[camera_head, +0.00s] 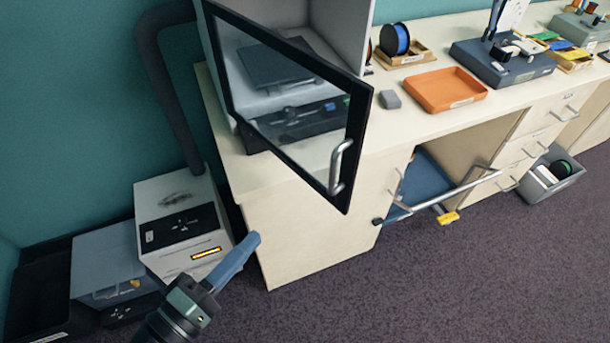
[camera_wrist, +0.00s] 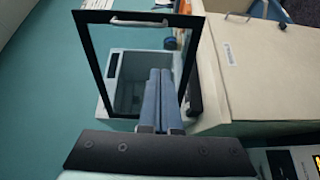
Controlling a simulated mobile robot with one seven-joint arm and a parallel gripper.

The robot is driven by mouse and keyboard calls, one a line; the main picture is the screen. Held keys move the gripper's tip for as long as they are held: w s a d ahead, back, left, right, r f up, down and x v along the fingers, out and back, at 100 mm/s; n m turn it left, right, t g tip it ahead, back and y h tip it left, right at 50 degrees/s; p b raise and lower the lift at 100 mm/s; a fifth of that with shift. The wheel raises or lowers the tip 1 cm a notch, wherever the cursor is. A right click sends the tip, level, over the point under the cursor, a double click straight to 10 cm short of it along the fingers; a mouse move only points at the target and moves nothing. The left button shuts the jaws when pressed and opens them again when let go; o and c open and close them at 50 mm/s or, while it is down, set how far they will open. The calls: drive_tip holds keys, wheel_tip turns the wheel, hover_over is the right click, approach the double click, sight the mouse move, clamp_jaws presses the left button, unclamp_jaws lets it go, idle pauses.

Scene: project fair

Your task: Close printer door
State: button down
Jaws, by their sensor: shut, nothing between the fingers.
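The printer door (camera_head: 356,130) is a clear pane in a black frame with a silver handle (camera_head: 338,167). It stands open, swung out from the pale printer cabinet (camera_head: 343,32), and its pane shows the print bed and dark base behind. In the wrist view the door frame (camera_wrist: 84,50) spans the upper middle, with its handle (camera_wrist: 139,19) at the top. My gripper (camera_head: 254,240) is shut and empty, below and left of the door in the head view. In the wrist view my blue fingertips (camera_wrist: 160,75) overlap the door's lower right part; contact cannot be told.
The printer stands on a cream bench (camera_head: 300,235). A grey block (camera_head: 390,99), an orange tray (camera_head: 446,88) and a blue spool (camera_head: 394,39) lie to its right. A white filter box (camera_head: 183,225) with a dark hose (camera_head: 172,95) stands left. Carpet (camera_head: 450,280) is clear at front right.

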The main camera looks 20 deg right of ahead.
drive_tip(key=w+d+p, duration=0.4)
drive_tip(key=d+p, duration=0.1)
drive_tip(key=d, duration=0.7)
drive_tip(key=shift+r, duration=0.25)
drive_tip(key=shift+d, duration=0.15)
